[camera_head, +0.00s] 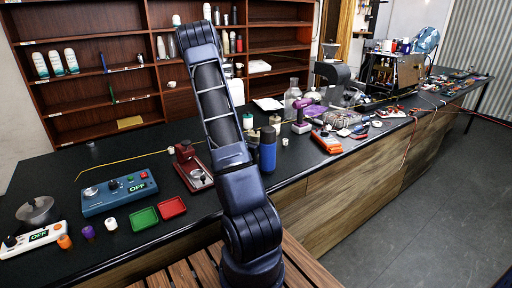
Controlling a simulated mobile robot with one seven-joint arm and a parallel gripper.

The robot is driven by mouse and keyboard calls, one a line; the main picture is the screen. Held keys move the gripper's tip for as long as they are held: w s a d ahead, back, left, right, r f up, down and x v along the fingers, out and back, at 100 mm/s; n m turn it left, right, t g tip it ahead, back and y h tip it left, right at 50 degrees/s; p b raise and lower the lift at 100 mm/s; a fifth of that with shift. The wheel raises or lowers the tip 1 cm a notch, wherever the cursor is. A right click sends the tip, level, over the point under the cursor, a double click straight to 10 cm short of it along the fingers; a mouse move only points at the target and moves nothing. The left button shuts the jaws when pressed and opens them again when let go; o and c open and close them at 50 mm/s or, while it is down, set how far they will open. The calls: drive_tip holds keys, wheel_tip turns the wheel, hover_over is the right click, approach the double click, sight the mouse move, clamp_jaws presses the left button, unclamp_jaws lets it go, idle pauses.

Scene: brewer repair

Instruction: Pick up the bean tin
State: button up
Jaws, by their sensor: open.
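I cannot clearly pick out the bean tin. Several small upright containers stand on the black counter just right of my arm, in the middle of the head view. Among them are a blue cylinder (267,149) and a pale canister with a dark top (275,123). Neither shows a readable label, and my arm covers part of this area. My arm rises from the bottom middle and bends at the top of the picture. I do not see my gripper's fingers.
A red stand (193,167) is left of my arm. Tools and an orange item (327,141) crowd the right. The floor at right is clear.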

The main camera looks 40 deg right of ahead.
drive_tip(key=shift+x, duration=1.05)
drive_tip(key=c, duration=1.2)
drive_tip(key=shift+r, duration=5)
